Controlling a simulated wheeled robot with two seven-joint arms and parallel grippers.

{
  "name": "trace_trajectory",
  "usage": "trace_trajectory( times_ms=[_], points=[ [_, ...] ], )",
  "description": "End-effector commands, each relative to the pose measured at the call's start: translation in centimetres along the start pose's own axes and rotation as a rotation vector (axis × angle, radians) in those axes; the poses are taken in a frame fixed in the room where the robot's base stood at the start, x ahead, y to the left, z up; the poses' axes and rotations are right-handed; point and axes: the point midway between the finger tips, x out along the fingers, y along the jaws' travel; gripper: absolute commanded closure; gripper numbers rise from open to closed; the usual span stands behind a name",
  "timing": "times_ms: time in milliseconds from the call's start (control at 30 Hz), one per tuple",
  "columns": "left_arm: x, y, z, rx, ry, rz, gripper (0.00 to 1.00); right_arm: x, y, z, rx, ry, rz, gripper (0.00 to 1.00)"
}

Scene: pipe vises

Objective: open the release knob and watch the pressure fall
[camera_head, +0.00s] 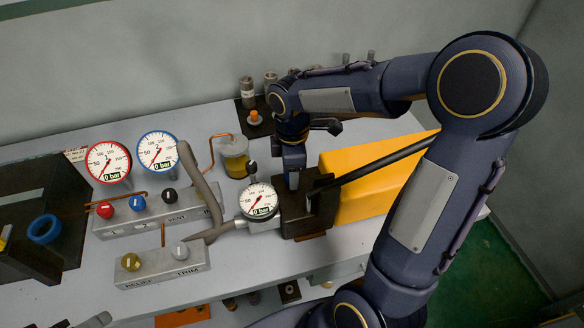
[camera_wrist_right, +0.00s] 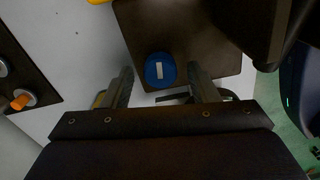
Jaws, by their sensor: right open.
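My right gripper (camera_head: 292,178) points down over the dark pump block (camera_head: 305,222), which has a long black lever (camera_head: 385,160). In the right wrist view a round blue knob (camera_wrist_right: 160,70) with a white stripe sits on the brown block. The open fingers (camera_wrist_right: 163,85) are on either side of it, with gaps; contact cannot be told. In the head view this knob is hidden by my arm. The pump gauge (camera_head: 258,200) shows 0 bar, as do the red-rimmed gauge (camera_head: 108,163) and blue-rimmed gauge (camera_head: 158,152).
A yellow box (camera_head: 365,180) stands right of the pump. Left are a manifold with red (camera_head: 105,210), blue and black knobs, and a block with a brass knob (camera_head: 131,262) and a silver one. A grey hose (camera_head: 205,185) reaches the pump.

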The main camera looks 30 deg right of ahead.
Motion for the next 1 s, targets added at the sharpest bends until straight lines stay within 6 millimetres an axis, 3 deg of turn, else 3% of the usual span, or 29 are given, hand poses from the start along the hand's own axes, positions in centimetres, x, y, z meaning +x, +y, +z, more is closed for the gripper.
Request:
trace_trajectory(
  times_ms=[300, 500, 1000],
  points=[
    [0.1, -0.1, 0.1, 0.0, 0.0, 0.0, 0.46, -5.1, 0.1, -0.1, -0.001, 0.004, 0.006, 0.46],
    [0.1, -0.1, 0.1, 0.0, 0.0, 0.0, 0.46, -7.2, 0.1, 0.0, -0.001, 0.002, 0.004, 0.46],
    [0.1, -0.1, 0.1, 0.0, 0.0, 0.0, 0.46, -7.5, 0.0, 0.0, -0.001, 0.001, 0.002, 0.46]
  ],
)
